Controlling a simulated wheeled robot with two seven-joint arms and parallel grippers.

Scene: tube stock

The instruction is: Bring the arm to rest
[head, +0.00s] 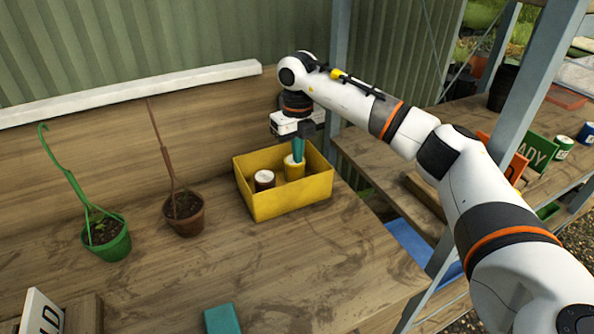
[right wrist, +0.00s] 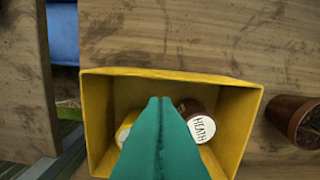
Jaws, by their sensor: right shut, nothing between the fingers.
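My right gripper (head: 298,150) reaches down over the yellow crate (head: 290,201) in the head view. Its teal fingers are shut together with nothing between them. In the right wrist view the shut fingers (right wrist: 160,105) point into the crate (right wrist: 249,118). A yellow tube (head: 294,172) stands in the crate just below the fingertips; whether they touch it I cannot tell. A brown tube (head: 264,180) with a white top is to its left. In the right wrist view the brown tube's top (right wrist: 201,127) reads HEATH, and the fingers partly hide the yellow tube (right wrist: 125,127).
A green pot (head: 108,242) and a brown pot (head: 186,220) stand left of the crate. A teal block-like thing (head: 221,319) shows at the front edge. A metal post (head: 527,95) and shelf with signs and tins are at right. The bench between is clear.

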